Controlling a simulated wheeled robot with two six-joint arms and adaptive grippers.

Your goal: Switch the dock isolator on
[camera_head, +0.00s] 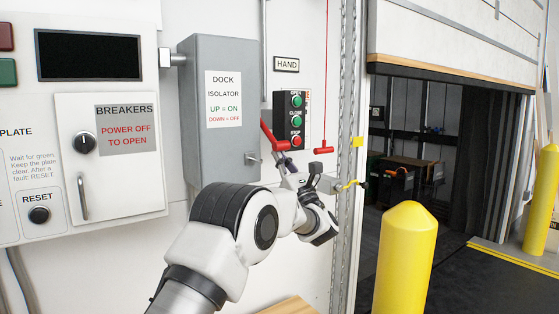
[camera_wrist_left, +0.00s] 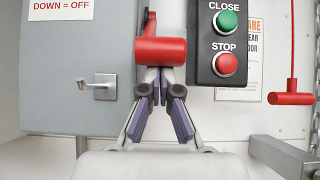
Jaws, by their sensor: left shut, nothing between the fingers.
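The dock isolator (camera_head: 195,120) is a grey wall box with a label reading UP = ON, DOWN = OFF. It also shows in the left wrist view (camera_wrist_left: 60,60). Its red lever handle (camera_head: 268,136) sticks out at the box's right side; in the left wrist view the red grip (camera_wrist_left: 160,51) lies crosswise at upper centre. I cannot tell surely whether the lever is up or down. My left gripper (camera_head: 281,153) is shut and empty, its fingertips (camera_wrist_left: 160,78) right at the underside of the red grip. Whether they touch is unclear. My right gripper is not in view.
A black button box (camera_head: 291,118) with green and red buttons is close right of the lever. A red pull handle (camera_head: 323,150) hangs on a cord. A small latch (camera_head: 253,160) sticks out of the isolator's front. A yellow bollard (camera_head: 405,255) stands at right.

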